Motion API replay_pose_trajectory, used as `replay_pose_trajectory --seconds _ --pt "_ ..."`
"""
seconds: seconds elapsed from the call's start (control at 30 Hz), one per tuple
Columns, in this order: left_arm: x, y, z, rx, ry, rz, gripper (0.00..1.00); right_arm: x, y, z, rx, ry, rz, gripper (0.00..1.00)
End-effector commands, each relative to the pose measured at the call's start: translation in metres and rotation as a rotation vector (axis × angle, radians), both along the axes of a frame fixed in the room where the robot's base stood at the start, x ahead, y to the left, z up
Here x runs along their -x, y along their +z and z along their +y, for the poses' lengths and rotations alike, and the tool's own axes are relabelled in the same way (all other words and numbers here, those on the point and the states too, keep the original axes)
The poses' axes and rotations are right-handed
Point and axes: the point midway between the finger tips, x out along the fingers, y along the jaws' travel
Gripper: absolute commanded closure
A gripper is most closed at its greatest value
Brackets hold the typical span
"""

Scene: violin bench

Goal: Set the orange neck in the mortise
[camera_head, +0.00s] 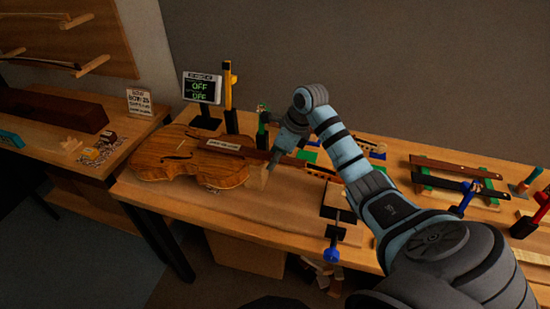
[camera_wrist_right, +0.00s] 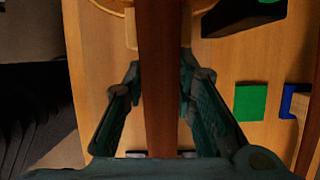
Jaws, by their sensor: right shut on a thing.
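My right gripper (camera_head: 272,160) is at the body's right end. It is shut on the neck, whose dark reddish-brown fingerboard (camera_wrist_right: 160,60) runs lengthwise between the two fingers (camera_wrist_right: 160,85) in the right wrist view. A pale wooden part (camera_wrist_right: 130,25) shows beside the fingerboard, toward the body. The mortise is hidden by the neck and gripper, so I cannot tell whether the neck is seated in it. My left gripper is not in view.
A display reading OFF (camera_head: 202,87) and a yellow upright clamp (camera_head: 228,88) stand behind the body. A green rack with dark strips (camera_head: 450,180) lies at the right. A blue-handled clamp (camera_head: 332,250) hangs at the front edge. A green pad (camera_wrist_right: 250,102) lies beside the gripper.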

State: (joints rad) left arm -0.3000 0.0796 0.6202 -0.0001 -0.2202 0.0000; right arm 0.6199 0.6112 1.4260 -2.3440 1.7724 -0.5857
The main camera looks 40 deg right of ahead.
Motion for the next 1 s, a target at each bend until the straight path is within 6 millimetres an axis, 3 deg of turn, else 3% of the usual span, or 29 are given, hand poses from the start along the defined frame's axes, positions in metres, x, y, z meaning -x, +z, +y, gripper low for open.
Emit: replay_pose_trajectory --seconds 0.47,0.5,0.6,1.0 --pt "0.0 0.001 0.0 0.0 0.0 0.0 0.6 -0.0003 0.0008 -0.0002 0.0 0.0 -0.001 1.0" --pt "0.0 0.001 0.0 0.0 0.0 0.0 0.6 -0.0003 0.0008 -0.0002 -0.001 0.0 -0.001 0.7" --pt "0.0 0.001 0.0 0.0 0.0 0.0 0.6 -0.0003 0.0008 -0.0002 0.0 0.0 -0.001 0.54" --pt "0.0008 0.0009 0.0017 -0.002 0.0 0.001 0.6 0.0017 0.0087 -0.0027 0.002 -0.001 -0.004 0.52"
